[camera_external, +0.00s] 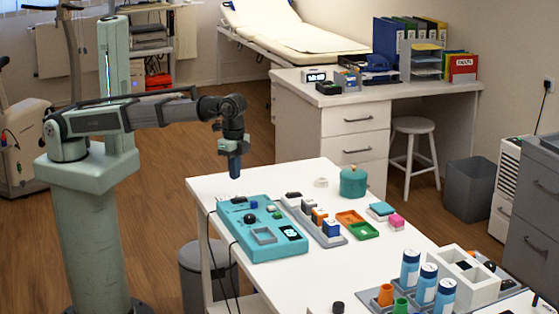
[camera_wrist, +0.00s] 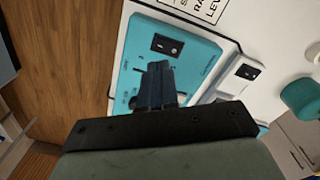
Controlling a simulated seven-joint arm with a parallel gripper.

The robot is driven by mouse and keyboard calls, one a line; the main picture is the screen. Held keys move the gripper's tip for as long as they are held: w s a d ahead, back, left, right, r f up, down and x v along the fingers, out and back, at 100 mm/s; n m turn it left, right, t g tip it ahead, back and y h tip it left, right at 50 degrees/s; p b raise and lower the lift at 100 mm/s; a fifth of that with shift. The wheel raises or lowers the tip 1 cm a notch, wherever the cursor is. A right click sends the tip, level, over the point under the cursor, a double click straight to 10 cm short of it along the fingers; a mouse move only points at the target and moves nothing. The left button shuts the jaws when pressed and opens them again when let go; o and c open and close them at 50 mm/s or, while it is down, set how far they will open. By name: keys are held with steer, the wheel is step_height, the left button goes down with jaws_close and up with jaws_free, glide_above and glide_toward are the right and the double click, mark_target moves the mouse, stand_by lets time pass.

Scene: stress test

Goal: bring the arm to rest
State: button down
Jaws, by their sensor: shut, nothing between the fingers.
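The fingers hide part of the panel in the wrist view.
A grey rack (camera_external: 303,217) with several small blocks stands beside the panel. Blue-and-white bottles (camera_external: 410,268) stand at the front right. A grey bin (camera_external: 200,270) is below the table.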

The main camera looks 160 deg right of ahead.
steer(key=shift+w, duration=0.1)
steer(key=w+d+f+m+g+h, duration=0.1)
steer(key=w+d+f+m, duration=0.2)
steer(key=w+d+f, duration=0.9)
steer(key=w+d+f+m+h, duration=0.1)
steer(key=w+d+f+m, duration=0.1)
steer(key=w+d+f, duration=1)
steer(key=w+d+f+m+g, duration=0.1)
steer(key=w+d+f+m, duration=0.1)
steer(key=w+d+f, duration=0.75)
steer(key=s+d+f+m+g, duration=0.15)
steer(key=d+f, duration=0.45)
steer(key=d, duration=0.7)
steer(key=s+d+f+m+g, duration=0.1)
steer(key=s+d+f+m, duration=0.15)
steer(key=d+f, duration=0.7)
steer(key=s+d+f+m+g+y, duration=0.2)
steer(key=s+d+f+m, duration=0.1)
steer(key=s+d, duration=1.1)
steer(key=d+m, duration=0.1)
steer(key=d, duration=0.2)
steer(key=shift+d, duration=0.3)
